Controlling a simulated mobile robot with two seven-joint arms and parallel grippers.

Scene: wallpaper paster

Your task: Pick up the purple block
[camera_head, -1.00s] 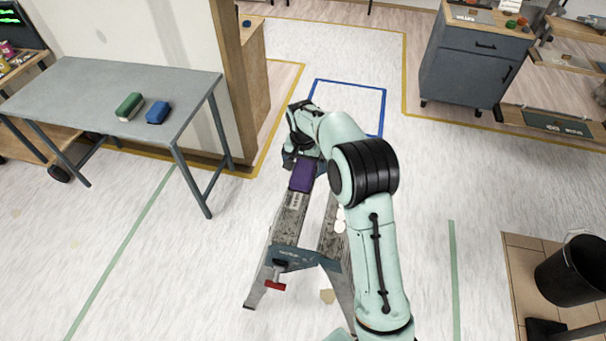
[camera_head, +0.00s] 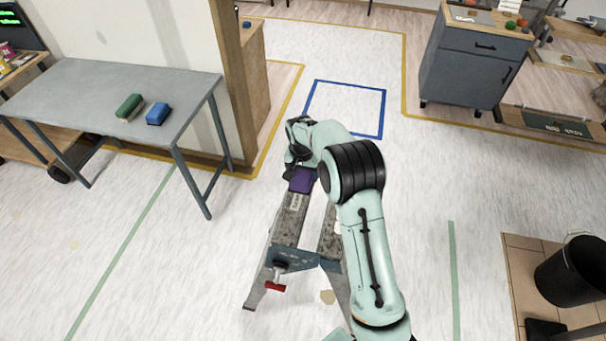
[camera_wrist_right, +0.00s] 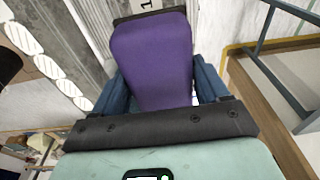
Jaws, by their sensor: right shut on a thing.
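The purple block (camera_head: 302,181) rests at the top end of a grey, worn metal ladder-like frame (camera_head: 290,218). My right gripper (camera_head: 292,171) is at the block, with the hand partly hidden behind my own forearm in the head view. In the right wrist view the purple block (camera_wrist_right: 152,60) fills the space between the two blue fingers of my right gripper (camera_wrist_right: 158,88), which is shut on it. The block's far end lies close to a dark edge with a white label. My left gripper is not in view.
A grey table (camera_head: 110,85) at the left holds a green block (camera_head: 130,107) and a blue block (camera_head: 158,113). A dark cabinet (camera_head: 473,65) stands at the back right. A black bin (camera_head: 572,270) is at the right. The floor around the frame is mostly clear.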

